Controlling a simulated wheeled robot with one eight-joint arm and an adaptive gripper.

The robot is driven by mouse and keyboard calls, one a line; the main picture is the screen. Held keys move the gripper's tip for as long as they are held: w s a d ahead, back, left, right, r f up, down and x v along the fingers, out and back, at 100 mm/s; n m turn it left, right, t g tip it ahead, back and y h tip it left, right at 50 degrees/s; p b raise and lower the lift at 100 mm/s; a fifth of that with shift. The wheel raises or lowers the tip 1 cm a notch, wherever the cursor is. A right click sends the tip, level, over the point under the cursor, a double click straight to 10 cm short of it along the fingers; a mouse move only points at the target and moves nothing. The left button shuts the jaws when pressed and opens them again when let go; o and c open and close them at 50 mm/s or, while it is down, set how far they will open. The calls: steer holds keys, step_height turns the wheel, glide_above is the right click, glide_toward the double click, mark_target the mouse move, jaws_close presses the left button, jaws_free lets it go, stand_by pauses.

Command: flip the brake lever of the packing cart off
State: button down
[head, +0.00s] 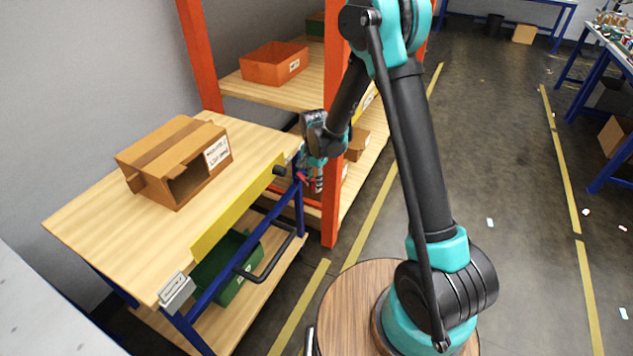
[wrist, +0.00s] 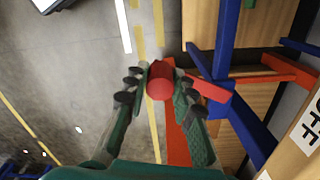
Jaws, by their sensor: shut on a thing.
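The packing cart (head: 85,215) has a wooden top, a blue frame and a yellow edge strip, and stands at the left in the head view. Its brake lever has a red grip (wrist: 160,84), seen between my fingers in the wrist view. A red piece on the blue frame (wrist: 225,100) lies just right of it. My gripper (wrist: 158,92) is shut on the red grip, one finger on each side. In the head view my gripper (head: 313,180) is at the cart's far right corner and hides most of the lever.
An open cardboard box (head: 175,150) sits on the cart top, and a green bin (head: 228,270) on its lower shelf. An orange shelf rack (head: 330,215) stands close behind my gripper, holding an orange bin (head: 273,66). The floor aisle (head: 505,180) at right is mostly clear.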

stand_by(0.4)
steer(key=c, duration=1.3)
jaws_free()
steer(key=shift+o, duration=0.2)
step_height(320, 180, up, 12)
